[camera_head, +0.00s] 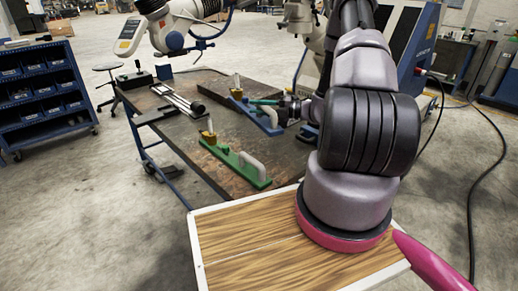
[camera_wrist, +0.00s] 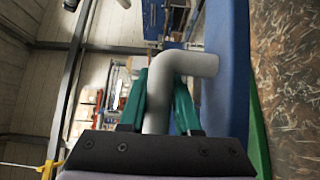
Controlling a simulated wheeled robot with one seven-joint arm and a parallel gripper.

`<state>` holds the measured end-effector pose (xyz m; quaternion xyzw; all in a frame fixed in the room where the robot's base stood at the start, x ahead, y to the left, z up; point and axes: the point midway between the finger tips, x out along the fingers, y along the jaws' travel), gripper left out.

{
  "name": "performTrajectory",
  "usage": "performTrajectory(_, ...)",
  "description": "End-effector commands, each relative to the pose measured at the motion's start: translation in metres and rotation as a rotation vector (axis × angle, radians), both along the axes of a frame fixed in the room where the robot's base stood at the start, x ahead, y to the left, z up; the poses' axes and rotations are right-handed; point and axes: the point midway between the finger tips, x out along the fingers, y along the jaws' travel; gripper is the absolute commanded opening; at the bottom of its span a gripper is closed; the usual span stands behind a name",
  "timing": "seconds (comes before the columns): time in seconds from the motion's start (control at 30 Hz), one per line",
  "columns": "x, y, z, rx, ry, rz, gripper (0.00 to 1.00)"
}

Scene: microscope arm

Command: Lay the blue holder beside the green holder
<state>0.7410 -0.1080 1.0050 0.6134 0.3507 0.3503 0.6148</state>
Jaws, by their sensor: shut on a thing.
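The blue holder (camera_head: 258,117) is a long blue bar with a pale grey bent handle and a brass-coloured fitting at its far end. It is over the back right part of the dark worktable. My gripper (camera_head: 264,101) has teal fingers at its handle. The two holders are apart.
The worktable (camera_head: 165,126) has bare surface left of the green holder and between the holders. A blue bin rack (camera_head: 42,95) stands at far left.

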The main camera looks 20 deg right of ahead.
Motion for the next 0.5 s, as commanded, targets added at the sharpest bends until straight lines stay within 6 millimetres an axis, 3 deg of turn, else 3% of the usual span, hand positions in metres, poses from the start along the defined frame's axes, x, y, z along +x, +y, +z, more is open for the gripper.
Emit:
performTrajectory(0.2, -0.036, -0.021, -0.021, 0.003, -0.004, 0.178, 0.0)
performTrajectory(0.5, -0.055, -0.031, -0.048, 0.005, -0.003, 0.259, 0.0)
